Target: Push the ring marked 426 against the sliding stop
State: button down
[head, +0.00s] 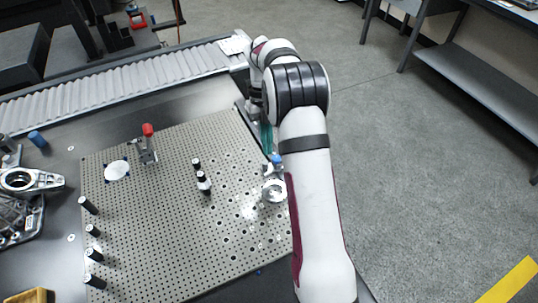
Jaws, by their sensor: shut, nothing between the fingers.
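A silver ring-shaped part (274,191) lies on the right side of the perforated plate, close beside my forearm. No number on it is readable, so I cannot tell whether it is the ring marked 426. A small fixture with a blue knob (277,159) stands just behind it; whether the two touch, or whether this is the sliding stop, I cannot tell. My gripper (254,113) is shut and empty beyond the plate's back right corner, apart from the ring and largely hidden by my arm.
The perforated plate (150,235) carries a red-handled clamp (148,131), a white disc (117,170) and several dark posts (88,205). Metal castings (28,180) lie at the left. A roller conveyor (120,82) runs behind. The plate's front middle is clear.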

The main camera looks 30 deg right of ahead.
aim_at(270, 182)
jog(key=s+n+t, duration=0.2)
jog(key=s+t, duration=0.4)
jog(key=s, duration=0.3)
jog(key=shift+h, duration=0.3)
jog(key=x, duration=0.9)
jog(key=shift+a+f, duration=0.3)
jog(key=shift+f, duration=0.05)
jog(key=shift+w+a, duration=0.1)
jog(key=shift+w, duration=1.3)
jog(key=v, duration=1)
jog(key=s+a+r+n+g, duration=0.1)
jog(key=s+a+r+n, duration=0.2)
jog(key=s+n, duration=0.4)
jog(key=s+a+r+n+g+y, duration=0.1)
jog(key=s+a+r+n, duration=0.2)
jog(key=n, duration=1)
jog(key=s+a+r+n+g, duration=0.1)
jog(key=s+a+r+n, duration=0.2)
jog(key=s+a+n, duration=0.5)
jog(key=s+n, duration=0.2)
jog(key=s, duration=0.3)
jog(key=shift+a+y, duration=0.2)
jog(key=shift+y, duration=0.1)
